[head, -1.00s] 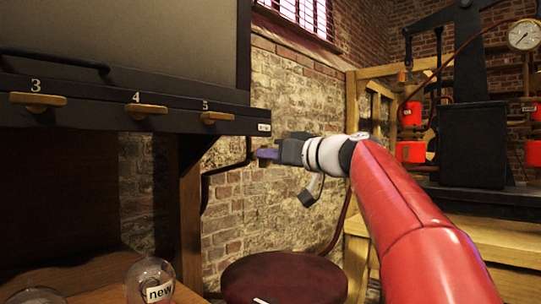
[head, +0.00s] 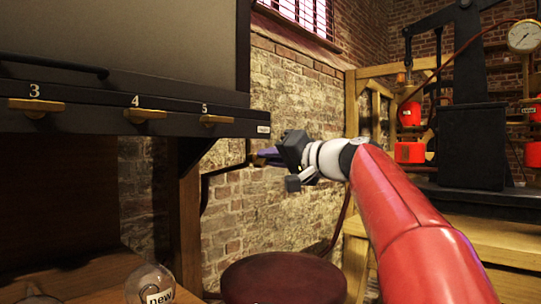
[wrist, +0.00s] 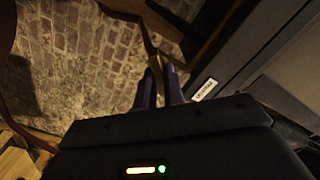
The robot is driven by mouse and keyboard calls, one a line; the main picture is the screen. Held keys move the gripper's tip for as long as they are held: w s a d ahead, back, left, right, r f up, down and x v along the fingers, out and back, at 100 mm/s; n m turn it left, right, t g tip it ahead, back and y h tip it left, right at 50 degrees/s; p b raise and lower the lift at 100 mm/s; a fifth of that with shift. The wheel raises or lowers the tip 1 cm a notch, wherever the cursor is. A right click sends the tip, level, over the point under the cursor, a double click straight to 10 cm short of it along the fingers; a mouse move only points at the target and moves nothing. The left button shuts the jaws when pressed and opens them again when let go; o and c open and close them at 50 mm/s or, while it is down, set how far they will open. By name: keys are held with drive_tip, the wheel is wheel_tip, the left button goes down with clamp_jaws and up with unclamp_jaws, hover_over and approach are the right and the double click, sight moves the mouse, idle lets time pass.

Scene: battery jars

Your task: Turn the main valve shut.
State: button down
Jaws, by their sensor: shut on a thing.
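The main valve's brass lever (wrist: 152,50) shows in the wrist view at the end of a dark pipe against the brick wall. My gripper (wrist: 157,74) has its two purple fingers closed on the lever from either side. In the head view my gripper (head: 261,155) is just right of and below the black panel's right corner, at the end of the dark pipe (head: 204,185). There the fingers and wrist hide most of the lever. The lever's exact angle to the pipe is hard to tell.
The black panel (head: 70,118) carries brass taps numbered 3, 4 and 5, close to the left of my gripper. A small white label (wrist: 205,90) sits on its corner. A dark red round stool (head: 285,278) stands below. A glass jar marked "new" (head: 150,284) is at lower left.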

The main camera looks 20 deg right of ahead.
drive_tip(key=shift+f+m+p, duration=0.15)
drive_tip(key=shift+m+p, duration=1.2)
drive_tip(key=shift+m, duration=2.65)
drive_tip(key=shift+d, duration=0.1)
drive_tip(key=c, duration=1.5)
unclamp_jaws()
drive_tip(key=v, duration=0.7)
drive_tip(key=shift+s+d+b, duration=0.2)
drive_tip(key=shift+s+b, duration=0.1)
drive_tip(key=shift+b, duration=0.1)
drive_tip(key=shift+s, duration=0.1)
